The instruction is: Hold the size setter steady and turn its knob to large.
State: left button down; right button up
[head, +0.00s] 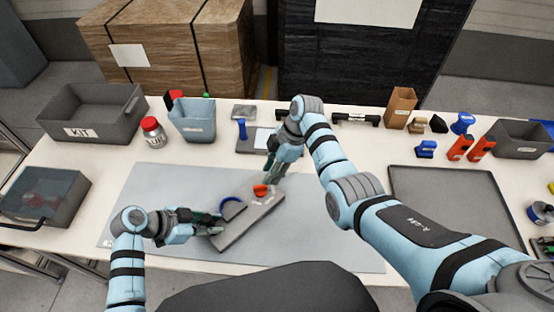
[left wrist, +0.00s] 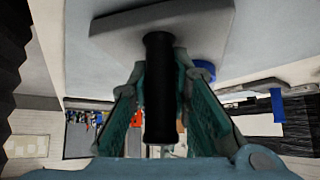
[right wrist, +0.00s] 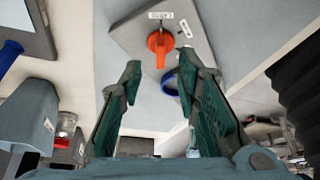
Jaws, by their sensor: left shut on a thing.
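The size setter (head: 250,222) is a grey plate lying at a slant on the grey mat, with an orange knob (head: 261,190) near its far end. A blue curved piece (head: 232,207) is at its left side. My left gripper (head: 212,222) is shut on the setter's black handle (left wrist: 160,90). My right gripper (head: 272,176) is open just above and behind the knob. In the right wrist view the knob (right wrist: 160,44) lies beyond the parted fingertips, apart from them; its bar points down the picture. Two small white labels (right wrist: 161,15) sit by it; their text is unclear.
The mat (head: 155,190) is otherwise clear around the setter. A dark tray (head: 440,180) lies to the right. A kit bin (head: 95,115), a blue cup (head: 193,122) and a red-lidded jar (head: 153,132) stand back left. Several blue and orange parts stand back right.

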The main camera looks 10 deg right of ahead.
jog(key=v, duration=0.6)
jog(key=shift+d+r, duration=0.1)
pick_arm(q)
jog(key=c, duration=1.4)
grip_release()
jog(key=p+v, duration=0.5)
jog(key=v, duration=1.4)
jog(key=shift+s+r, duration=0.1)
pick_arm(e)
notch_tip(320, 180, up, 5)
jog(key=shift+s, duration=0.1)
